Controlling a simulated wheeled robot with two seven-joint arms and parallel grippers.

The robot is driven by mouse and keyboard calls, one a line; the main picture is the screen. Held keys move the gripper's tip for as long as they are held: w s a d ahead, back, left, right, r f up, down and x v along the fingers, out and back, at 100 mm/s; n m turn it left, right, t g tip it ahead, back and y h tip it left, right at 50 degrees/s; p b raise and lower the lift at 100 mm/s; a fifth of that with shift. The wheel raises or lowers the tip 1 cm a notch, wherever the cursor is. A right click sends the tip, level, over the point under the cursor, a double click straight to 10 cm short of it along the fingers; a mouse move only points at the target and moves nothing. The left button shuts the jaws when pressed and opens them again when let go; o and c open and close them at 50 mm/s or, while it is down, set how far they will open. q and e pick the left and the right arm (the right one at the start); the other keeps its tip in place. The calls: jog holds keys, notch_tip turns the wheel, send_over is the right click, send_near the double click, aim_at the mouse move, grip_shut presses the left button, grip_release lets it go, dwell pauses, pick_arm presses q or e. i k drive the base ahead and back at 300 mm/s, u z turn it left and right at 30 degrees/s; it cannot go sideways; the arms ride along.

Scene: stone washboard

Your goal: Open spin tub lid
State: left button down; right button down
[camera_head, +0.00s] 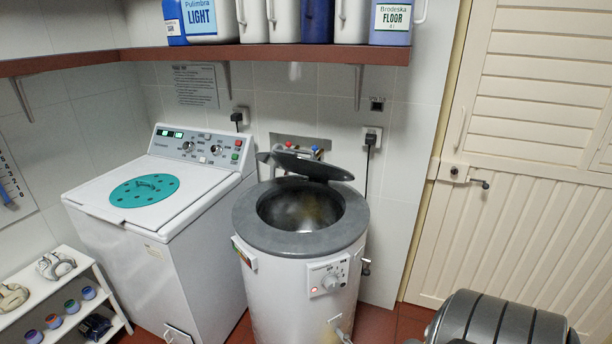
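The spin tub (300,270) is a round white machine with a grey top rim, standing in the middle. Its dark grey lid (313,165) is raised and tilted at the back of the rim. The round opening (300,208) is uncovered and shows the metal drum inside. A control panel with a knob (329,276) and a small red light is on the tub's front. Neither of my grippers is in view.
A white top-loading washer (150,200) stands left of the tub. A red shelf (270,54) with bottles runs above. A low white rack (50,290) is at lower left. A grey ribbed object (500,322) is at lower right. A cream door (530,150) is at right.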

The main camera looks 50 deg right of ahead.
aim_at(305, 162)
jog(key=z, duration=2.25)
jog(key=i, duration=0.15)
jog(key=z, duration=0.1)
